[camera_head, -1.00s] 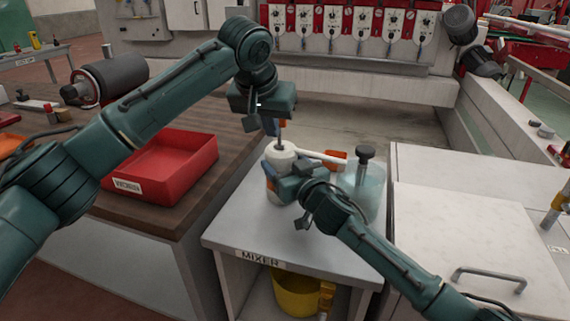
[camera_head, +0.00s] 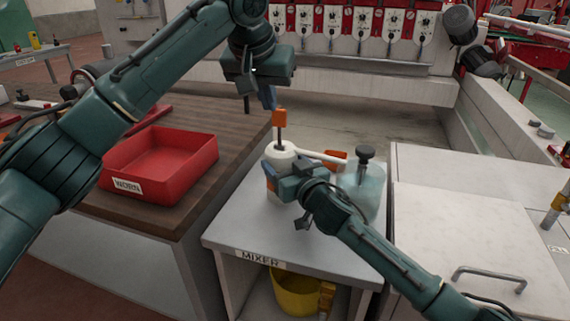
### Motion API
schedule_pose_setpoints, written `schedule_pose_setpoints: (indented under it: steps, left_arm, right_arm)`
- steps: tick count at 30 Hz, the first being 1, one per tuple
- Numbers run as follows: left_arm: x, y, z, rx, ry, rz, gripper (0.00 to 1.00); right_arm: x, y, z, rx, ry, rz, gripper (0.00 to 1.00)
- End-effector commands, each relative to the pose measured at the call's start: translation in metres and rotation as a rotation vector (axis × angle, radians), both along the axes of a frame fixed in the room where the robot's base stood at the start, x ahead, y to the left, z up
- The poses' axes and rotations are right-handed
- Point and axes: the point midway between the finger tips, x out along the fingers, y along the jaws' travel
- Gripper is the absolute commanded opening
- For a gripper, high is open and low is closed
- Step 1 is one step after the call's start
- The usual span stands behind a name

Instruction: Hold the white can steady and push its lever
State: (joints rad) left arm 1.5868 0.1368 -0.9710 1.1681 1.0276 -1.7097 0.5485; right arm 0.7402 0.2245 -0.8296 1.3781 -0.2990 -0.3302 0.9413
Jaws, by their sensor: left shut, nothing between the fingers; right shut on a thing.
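The white can (camera_head: 276,158) stands upright on the grey mixer table, with a white arm (camera_head: 322,156) reaching right from its top. Its lever is an orange knob (camera_head: 280,117) on a thin dark rod standing up from the top. My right gripper (camera_head: 279,183) is shut on the can from the front right and hides part of its body. My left gripper (camera_head: 269,98) is shut and empty, its fingers pointing down just above and left of the knob. A small gap seems to show between fingertips and knob, though contact is hard to rule out.
A red bin marked WORN (camera_head: 185,177) is on the wooden bench at left. A yellow bucket (camera_head: 294,293) sits on the shelf below. The table's front left (camera_head: 232,228) is free.

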Motion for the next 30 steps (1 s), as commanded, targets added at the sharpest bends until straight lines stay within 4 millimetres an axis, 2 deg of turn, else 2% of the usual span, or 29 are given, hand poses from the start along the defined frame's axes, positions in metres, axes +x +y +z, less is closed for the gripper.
schedule_pose_setpoints:
  steps: [5,6,15,24,30]
  left_arm:
    - [0.0,0.0,0.0,0.0,0.0,0.0,0.0]
    - [0.0,0.0,0.0,0.0,0.0,0.0,0.0]
    - [0.0,0.0,0.0,0.0,0.0,-0.001,0.0]
    - [0.0,0.0,0.0,0.0,0.0,0.0,0.0]
    - [0.0,0.0,0.0,0.0,0.0,0.0,0.0]
  right_arm:
    - [0.0,0.0,0.0,0.0,0.001,0.0,0.46]
    - [0.0,0.0,0.0,0.0,0.001,0.0,0.69]
    - [0.0,0.0,0.0,0.0,0.0,0.0,0.93]
    - [-0.002,-0.001,0.0,0.0,0.0,0.0,0.93]
    - [-0.023,-0.012,-0.001,0.0,0.001,0.001,0.93]
